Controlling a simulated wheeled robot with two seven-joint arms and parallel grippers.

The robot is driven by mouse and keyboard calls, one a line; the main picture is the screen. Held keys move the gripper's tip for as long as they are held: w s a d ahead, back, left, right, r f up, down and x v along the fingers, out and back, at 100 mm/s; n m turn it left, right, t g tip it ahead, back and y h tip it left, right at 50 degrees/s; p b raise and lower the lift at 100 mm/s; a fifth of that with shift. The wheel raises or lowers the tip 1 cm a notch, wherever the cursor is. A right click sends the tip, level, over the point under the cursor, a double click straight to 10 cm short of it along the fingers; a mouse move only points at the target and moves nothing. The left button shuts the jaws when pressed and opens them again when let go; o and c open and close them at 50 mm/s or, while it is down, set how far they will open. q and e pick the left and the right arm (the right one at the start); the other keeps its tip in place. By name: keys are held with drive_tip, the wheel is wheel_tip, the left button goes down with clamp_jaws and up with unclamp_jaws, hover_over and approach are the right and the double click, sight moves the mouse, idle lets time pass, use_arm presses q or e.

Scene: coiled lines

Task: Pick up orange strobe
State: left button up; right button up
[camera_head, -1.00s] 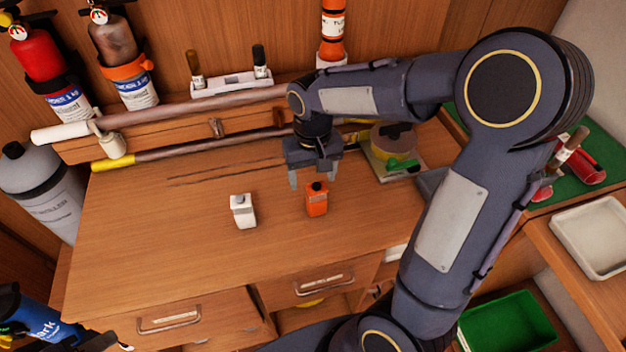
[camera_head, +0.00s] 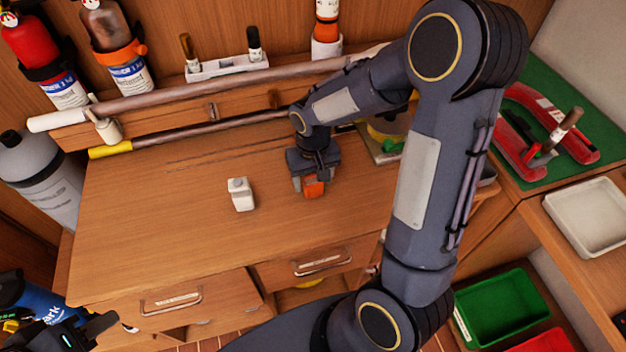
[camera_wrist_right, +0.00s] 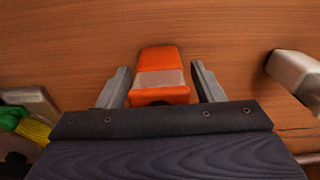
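The orange strobe (camera_head: 314,187) stands on the wooden desk, partly hidden under my right gripper (camera_head: 311,184) in the head view. In the right wrist view the strobe (camera_wrist_right: 161,75) lies between the two fingers of my right gripper (camera_wrist_right: 162,85), with a visible gap on each side. The right gripper is open and not holding it. What looks like my left gripper (camera_head: 85,335) is dark and cut off at the lower left of the head view, far from the strobe; its fingers do not show clearly.
A yellow-green object (camera_head: 388,130) sits on a plate behind my right arm. A long pole (camera_head: 200,135) lies along the desk's back. The desk's front left is clear.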

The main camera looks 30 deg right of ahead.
drive_tip(key=c, duration=0.9)
drive_tip(key=shift+r, duration=0.1)
